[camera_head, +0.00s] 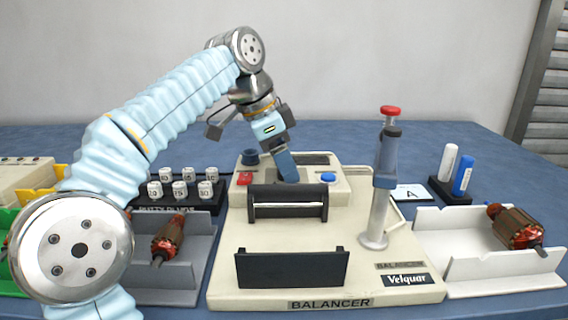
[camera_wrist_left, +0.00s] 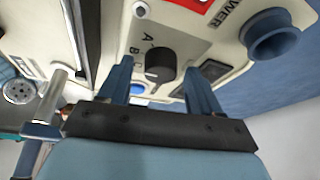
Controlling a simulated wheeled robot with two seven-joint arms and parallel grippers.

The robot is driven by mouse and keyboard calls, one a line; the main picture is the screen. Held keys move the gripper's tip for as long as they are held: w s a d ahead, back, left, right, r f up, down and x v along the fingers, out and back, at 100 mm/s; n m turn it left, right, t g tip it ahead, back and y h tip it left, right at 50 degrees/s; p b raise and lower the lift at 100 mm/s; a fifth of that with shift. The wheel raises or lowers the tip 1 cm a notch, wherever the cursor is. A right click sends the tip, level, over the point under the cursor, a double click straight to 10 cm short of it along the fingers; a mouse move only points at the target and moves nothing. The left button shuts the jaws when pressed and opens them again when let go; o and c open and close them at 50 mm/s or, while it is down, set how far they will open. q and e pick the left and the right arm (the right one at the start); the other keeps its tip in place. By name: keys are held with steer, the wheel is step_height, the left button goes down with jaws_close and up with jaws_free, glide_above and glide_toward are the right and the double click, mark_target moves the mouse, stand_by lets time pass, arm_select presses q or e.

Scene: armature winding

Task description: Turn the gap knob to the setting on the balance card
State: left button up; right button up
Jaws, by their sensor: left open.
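The gap knob (camera_wrist_left: 160,62) is a dark round knob on the balancer's cream panel in the left wrist view. Letters, with A and B readable, run beside it. A small pale mark shows on the knob, but I cannot tell which letter it points to. My left gripper (camera_head: 286,167) points down at the panel and hides the knob in the head view. In the left wrist view its open blue fingers (camera_wrist_left: 163,76) stand on either side of the knob, apart from it. The balance card (camera_head: 409,193) shows an A and lies right of the balancer.
The balancer (camera_head: 225,285) carries a red switch (camera_head: 244,178), a blue button (camera_head: 328,177), a dark blue cup (camera_head: 251,157) and a tall red-topped post (camera_head: 384,180). Armatures lie in a grey tray (camera_head: 200,260) and a white tray (camera_head: 470,272). Markers (camera_head: 463,175) stand at right.

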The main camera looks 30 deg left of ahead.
arm_select(q)
steer(key=shift+c, duration=0.2)
steer(key=c, duration=1)
steer(key=shift+r, duration=0.1)
steer(key=m+g+p, duration=0.1)
steer(key=m+p, duration=0.1)
steer(key=m, duration=0.1)
steer(key=shift+r+h+p, duration=0.1)
steer(key=shift+h+p, duration=0.3)
steer(key=m+g+p, duration=0.1)
steer(key=m+p, duration=0.1)
steer(key=m, duration=0.1)
steer(key=shift+w+a+h, duration=0.1)
steer(key=shift+h, duration=0.2)
steer(key=shift+w+m+g+p, duration=0.1)
steer(key=shift+m+g+p, duration=0.4)
steer(key=shift+m+p, duration=0.6)
steer(key=shift+f+m, duration=0.2)
steer(key=shift+m, duration=0.3)
